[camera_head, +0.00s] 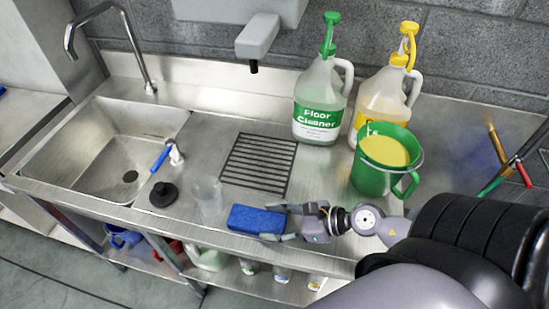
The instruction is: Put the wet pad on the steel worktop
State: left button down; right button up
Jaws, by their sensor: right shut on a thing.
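A blue rectangular pad (254,219) is at the front edge of the steel worktop (330,205), just in front of the black drain grate. My right gripper (284,222) comes in from the right and is shut on the pad's right end. I cannot tell whether the pad touches the worktop or is held slightly above it. Whether it is wet does not show clearly. My left gripper is not in view.
A green jug (372,182) with yellow contents stands behind my right arm. A Floor Cleaner bottle (320,100) and a yellow-topped bottle (385,90) stand behind.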

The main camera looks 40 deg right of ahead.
jog(key=shift+s+f+b, duration=0.1)
jog(key=shift+f+b, duration=0.25)
jog(key=shift+f, duration=0.05)
jog(key=o, duration=1.3)
jog(key=shift+f, duration=0.1)
jog(key=shift+o, duration=0.2)
jog(key=shift+r+p, duration=0.55)
jog(key=shift+s+d+r+b, duration=0.15)
jog(key=shift+s+d+b, duration=0.6)
jog(key=shift+s+d, duration=0.1)
jog(key=v, duration=0.2)
jog(key=b+v, duration=0.1)
jog(key=v, duration=0.5)
jog(key=shift+r+b, duration=0.35)
jog(key=shift+s+d+r, duration=0.35)
jog(key=shift+s, duration=0.1)
